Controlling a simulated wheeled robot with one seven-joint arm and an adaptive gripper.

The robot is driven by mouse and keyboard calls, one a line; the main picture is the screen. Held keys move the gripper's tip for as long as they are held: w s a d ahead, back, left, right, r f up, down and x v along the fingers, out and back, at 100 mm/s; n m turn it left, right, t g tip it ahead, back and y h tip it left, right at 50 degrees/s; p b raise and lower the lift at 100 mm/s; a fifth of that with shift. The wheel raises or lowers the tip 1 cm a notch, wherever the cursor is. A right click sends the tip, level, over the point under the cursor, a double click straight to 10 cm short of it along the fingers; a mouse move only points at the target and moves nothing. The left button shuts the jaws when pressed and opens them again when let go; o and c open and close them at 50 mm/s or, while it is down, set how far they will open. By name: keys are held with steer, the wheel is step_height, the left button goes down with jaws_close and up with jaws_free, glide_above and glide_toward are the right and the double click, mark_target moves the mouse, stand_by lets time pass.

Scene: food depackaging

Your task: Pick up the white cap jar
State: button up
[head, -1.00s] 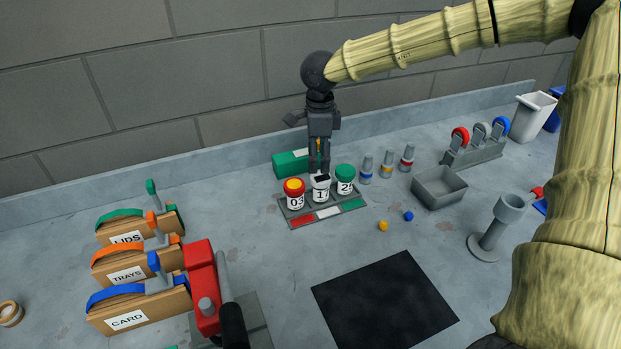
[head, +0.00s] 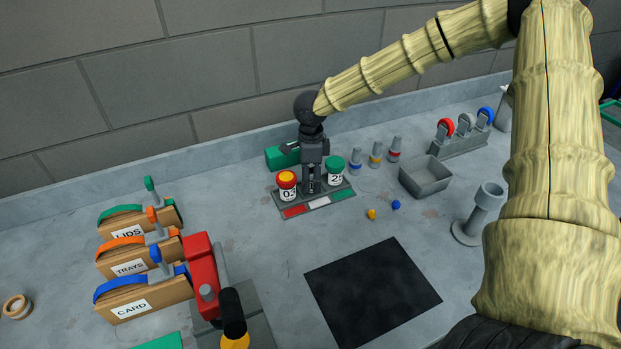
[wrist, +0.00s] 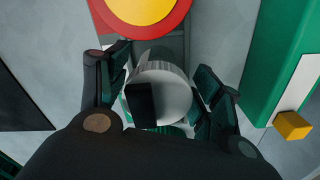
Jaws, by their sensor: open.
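The white cap jar (wrist: 176,98) stands between my gripper's two fingers in the wrist view, with a dark patch on its cap. My gripper (head: 312,188) is open and down over the middle place of the jar rack, around the jar. In the head view the gripper hides most of this jar. Dark fingers stand to the left and right of it in the wrist view (wrist: 163,84); contact cannot be told. The red jar with a yellow-centred cap (head: 287,185) stands to its left, and the green cap jar (head: 335,171) to its right.
The grey rack (head: 348,203) has red, white and green front strips. A green box (head: 276,157) lies close behind it. Small bottles (head: 375,155) and a grey bin (head: 425,178) stand to the right. A black mat (head: 372,290) in front is clear.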

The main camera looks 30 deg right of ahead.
steer(key=shift+f, duration=0.25)
steer(key=shift+s, duration=0.15)
steer(key=c, duration=0.9)
steer(key=shift+c, duration=0.3)
